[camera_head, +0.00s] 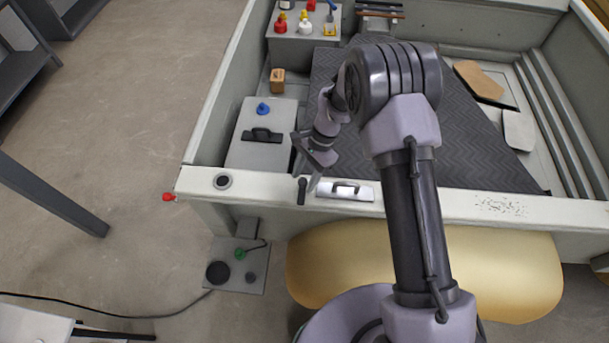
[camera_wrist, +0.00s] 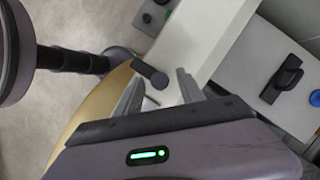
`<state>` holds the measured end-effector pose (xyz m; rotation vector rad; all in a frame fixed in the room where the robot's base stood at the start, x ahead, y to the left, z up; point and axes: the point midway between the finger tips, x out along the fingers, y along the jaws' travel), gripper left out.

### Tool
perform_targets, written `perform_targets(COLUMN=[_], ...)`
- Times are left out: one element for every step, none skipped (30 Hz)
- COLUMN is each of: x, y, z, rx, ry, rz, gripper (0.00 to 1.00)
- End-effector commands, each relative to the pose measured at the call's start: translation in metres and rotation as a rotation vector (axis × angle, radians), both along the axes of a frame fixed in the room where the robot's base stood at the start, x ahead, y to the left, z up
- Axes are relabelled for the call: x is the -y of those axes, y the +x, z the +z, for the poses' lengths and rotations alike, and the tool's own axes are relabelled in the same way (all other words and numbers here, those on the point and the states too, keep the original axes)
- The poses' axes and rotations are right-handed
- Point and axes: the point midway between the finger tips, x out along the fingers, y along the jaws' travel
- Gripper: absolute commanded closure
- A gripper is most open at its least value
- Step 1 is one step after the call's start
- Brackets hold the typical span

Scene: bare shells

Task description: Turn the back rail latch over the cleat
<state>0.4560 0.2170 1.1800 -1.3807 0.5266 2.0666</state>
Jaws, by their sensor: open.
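The back rail latch, which looks like a short black lever (camera_head: 301,191), stands at the near rail's edge. What seems to be the cleat, a pale metal plate with a dark-outlined loop (camera_head: 345,190), lies on the rail just right of the lever, apart from it. My gripper (camera_head: 311,186) is low over the rail between them, close beside the lever. I see no contact, and depth there is unclear. The cleat is mostly hidden by the fingers in that view.
The pale rail (camera_head: 450,206) runs across the front of the bed. Behind it a grey box with a black handle (camera_head: 262,136) and blue knob stands at left. A tan rounded tank (camera_head: 420,262) sits below the rail. A dark mat (camera_head: 440,150) lies inside.

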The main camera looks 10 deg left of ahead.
Motion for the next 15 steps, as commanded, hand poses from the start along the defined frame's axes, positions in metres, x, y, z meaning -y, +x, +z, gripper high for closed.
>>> perform_targets(x=[0.0, 0.0, 0.0, 0.0, 0.0, 0.0, 0.0, 0.0, 0.0, 0.0, 0.0, 0.0001, 0.0001, 0.0001, 0.0001], y=[0.0, 0.0, 0.0, 0.0, 0.0, 0.0, 0.0, 0.0, 0.0, 0.0, 0.0, 0.0001, 0.0001, 0.0001, 0.0001], z=[0.0, 0.0001, 0.0001, 0.0002, 0.0002, 0.0003, 0.0003, 0.0004, 0.0004, 0.0004, 0.0004, 0.0005, 0.0005, 0.0005, 0.0005], rx=[0.0, 0.0, 0.0, 0.0, 0.0, 0.0, 0.0, 0.0, 0.0, 0.0, 0.0, 0.0, 0.0, 0.0, 0.0], ry=[0.0, 0.0, 0.0, 0.0, 0.0, 0.0, 0.0, 0.0, 0.0, 0.0, 0.0, 0.0, 0.0, 0.0, 0.0], rz=[0.0, 0.0, 0.0, 0.0, 0.0, 0.0, 0.0, 0.0, 0.0, 0.0, 0.0, 0.0, 0.0, 0.0, 0.001], gripper=[0.54, 0.54, 0.54, 0.56, 0.62, 0.7, 0.76, 0.81, 0.89, 0.95, 1.0, 1.0, 1.0, 1.0, 1.0])
